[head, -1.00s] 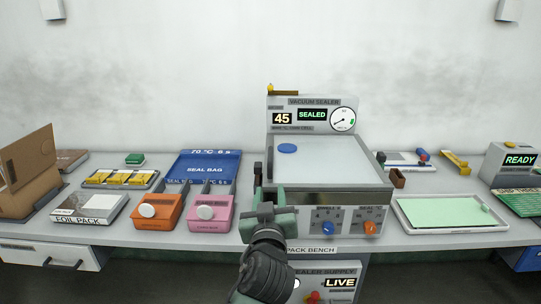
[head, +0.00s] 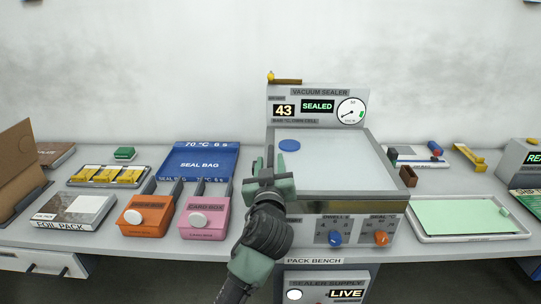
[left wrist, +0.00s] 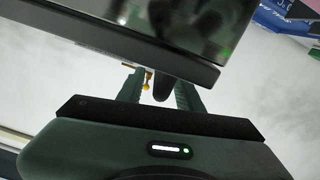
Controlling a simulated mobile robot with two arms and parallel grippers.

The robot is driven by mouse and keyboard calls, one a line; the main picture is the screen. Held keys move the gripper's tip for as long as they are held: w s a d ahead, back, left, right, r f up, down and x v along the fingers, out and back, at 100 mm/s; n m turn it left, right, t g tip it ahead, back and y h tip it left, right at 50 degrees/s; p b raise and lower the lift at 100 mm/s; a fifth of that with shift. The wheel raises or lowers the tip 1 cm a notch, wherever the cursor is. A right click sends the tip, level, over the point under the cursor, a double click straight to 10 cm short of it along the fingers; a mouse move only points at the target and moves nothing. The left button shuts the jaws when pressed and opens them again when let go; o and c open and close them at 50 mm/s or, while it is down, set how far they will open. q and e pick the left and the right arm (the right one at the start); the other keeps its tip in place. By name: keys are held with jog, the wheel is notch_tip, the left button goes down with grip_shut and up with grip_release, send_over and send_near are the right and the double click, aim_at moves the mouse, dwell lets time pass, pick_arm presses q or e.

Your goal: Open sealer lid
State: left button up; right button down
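The vacuum sealer (head: 318,106) stands on the bench with its display reading SEALED and 43. Its pale lid (head: 335,160) lies shut, with a blue disc (head: 289,145) on top near the back left. I cannot tell whether that piece is part of the lid. A dark glossy edge crosses above the fingers. My right gripper is not in view.
Orange (head: 147,216) and pink (head: 204,218) boxes, a foil pack (head: 75,209) and a blue seal bag pad (head: 200,163) lie left of the sealer. A tray with a green sheet (head: 460,216) lies to its right. The sealer's front has blue and orange knobs.

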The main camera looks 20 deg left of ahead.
pick_arm(q)
jog(key=shift+x, duration=1.45)
grip_shut()
dwell(0.3)
